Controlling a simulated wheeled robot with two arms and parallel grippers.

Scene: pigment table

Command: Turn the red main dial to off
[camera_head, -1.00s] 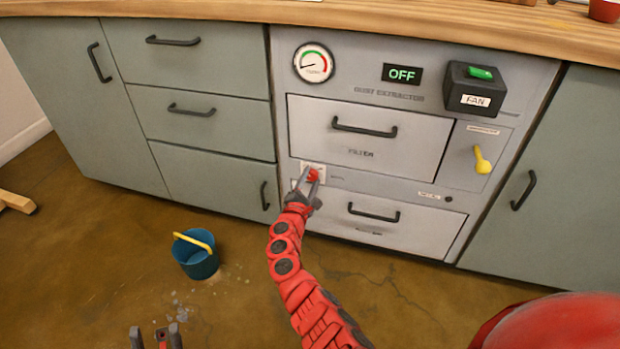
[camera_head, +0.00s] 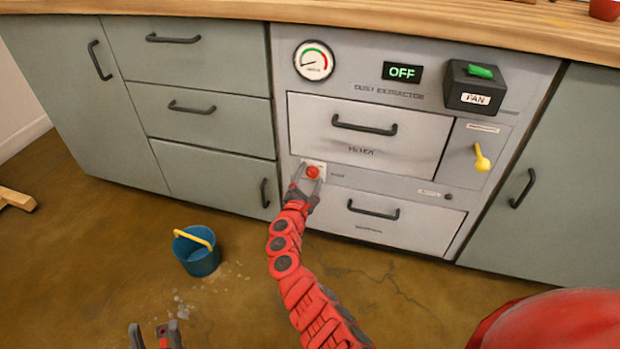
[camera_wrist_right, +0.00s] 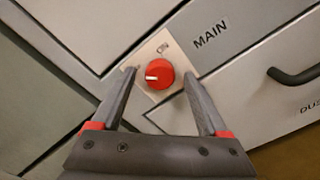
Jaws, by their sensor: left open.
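The red main dial (camera_head: 312,172) sits on a pale square plate (camera_head: 322,166) on the grey dust extractor. In the right wrist view the dial (camera_wrist_right: 160,73) has a white mark pointing left, toward a label mostly hidden by a finger, and away from the "ON" label above. My right gripper (camera_head: 307,183) is open at the dial. Its fingertips (camera_wrist_right: 160,75) stand on either side of the dial, with gaps showing between them and it. My left gripper (camera_head: 156,334) is open and low over the floor at the bottom left.
The display (camera_head: 402,72) reads OFF. A black fan box (camera_head: 474,88) with a green switch, a gauge (camera_head: 314,61) and a yellow lever (camera_head: 481,157) are on the extractor. Drawer handles (camera_head: 373,210) stick out nearby. A blue bucket (camera_head: 196,257) stands on the floor.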

